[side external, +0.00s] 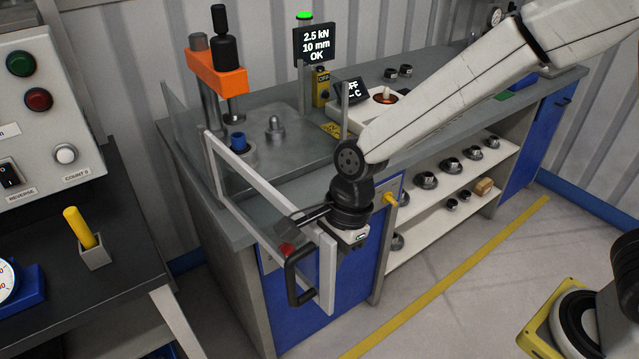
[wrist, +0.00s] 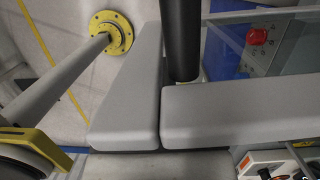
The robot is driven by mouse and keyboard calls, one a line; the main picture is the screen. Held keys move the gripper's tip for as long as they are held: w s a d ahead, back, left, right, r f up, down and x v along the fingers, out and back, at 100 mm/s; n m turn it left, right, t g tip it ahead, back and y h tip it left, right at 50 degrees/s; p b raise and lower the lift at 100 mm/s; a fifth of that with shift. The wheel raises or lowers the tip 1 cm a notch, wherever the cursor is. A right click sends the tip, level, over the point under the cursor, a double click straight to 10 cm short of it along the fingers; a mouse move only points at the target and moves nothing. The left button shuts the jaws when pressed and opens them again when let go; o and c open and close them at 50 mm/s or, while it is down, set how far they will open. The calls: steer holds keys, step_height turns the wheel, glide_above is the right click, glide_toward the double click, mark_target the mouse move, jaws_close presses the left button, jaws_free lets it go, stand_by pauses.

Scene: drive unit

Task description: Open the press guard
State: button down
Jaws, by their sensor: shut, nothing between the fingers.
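The press guard is a clear panel in a pale frame (side external: 262,186). It stands swung out past the bench's front edge, at a wide angle to the press. Its black handle (side external: 291,278) is on the outer end, near a red piece (side external: 287,248). My gripper (side external: 291,220) is by the guard's outer end, above the handle. In the wrist view its two grey fingers (wrist: 161,125) are together with nothing between them. A black bar (wrist: 184,40), seemingly the handle, passes close to the fingers; I cannot tell if they touch. The red piece also shows there (wrist: 257,36).
The press (side external: 217,72) with its orange head stands on the bench behind the guard. A blue part (side external: 238,141) sits under it. A black bench (side external: 110,230) with a control panel stands at left. The floor (side external: 450,285) in front is mostly clear.

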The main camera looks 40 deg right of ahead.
steer(key=a+m, duration=0.2)
steer(key=a, duration=1.2)
steer(key=shift+w+m+t, duration=0.25)
steer(key=shift+m+t, duration=0.05)
steer(key=shift+m, duration=0.1)
steer(key=shift+a, duration=0.1)
steer(key=s+d+r, duration=0.2)
steer(key=d+r, duration=0.4)
steer(key=r, duration=0.3)
steer(key=shift+r, duration=0.35)
steer(key=shift+d, duration=0.2)
